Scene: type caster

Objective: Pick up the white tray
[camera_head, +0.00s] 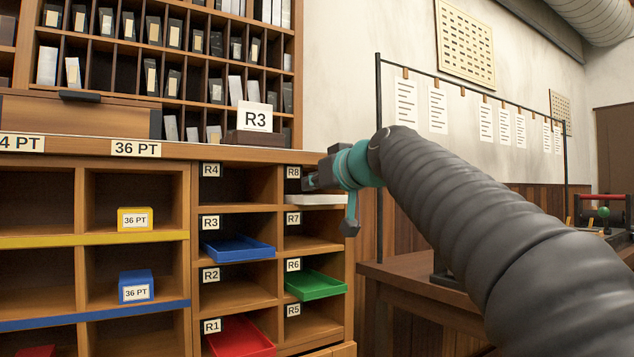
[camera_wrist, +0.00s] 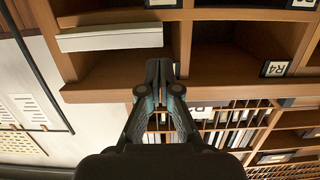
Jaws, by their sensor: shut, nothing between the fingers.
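The white tray (camera_head: 318,200) lies in the R8 compartment at the top right of the cubby block, its front edge sticking out a little. It also shows in the wrist view (camera_wrist: 110,38) as a pale slab at upper left, in a picture that is turned over. My gripper (camera_head: 310,182) is in front of the R8 opening, just above the tray in the head view, and hides part of the compartment. In the wrist view my gripper (camera_wrist: 160,66) is shut and empty, its tips beside the tray's end. I cannot tell whether they touch it.
A blue tray (camera_head: 238,248) is in R3, a green tray (camera_head: 316,285) in R6 and a red tray (camera_head: 240,338) in R1. A wooden table (camera_head: 420,280) stands at right.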

